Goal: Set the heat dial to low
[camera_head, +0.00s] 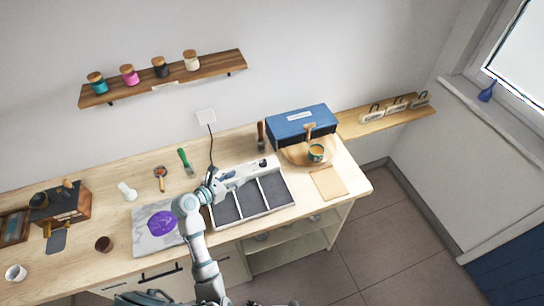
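A light-framed unit with several dark, shallow compartments (255,215) sits on the worktop. A black cord runs down from the wall socket (206,117) toward its back left corner. I cannot make out the heat dial; my arm covers the unit's back edge and may hide it. My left arm comes up from the bottom, bends over the unit's left side and reaches right along its back edge. My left gripper (268,163) is at the back edge, and its fingers are too small to read. My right gripper is not in view.
A blue box (301,128) and a round wooden board (295,156) with a cup (316,153) stand right of the unit. A marble slab (143,238) with a purple patch lies left. A brush (261,135) stands behind. A small dark cup (104,244) is further left.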

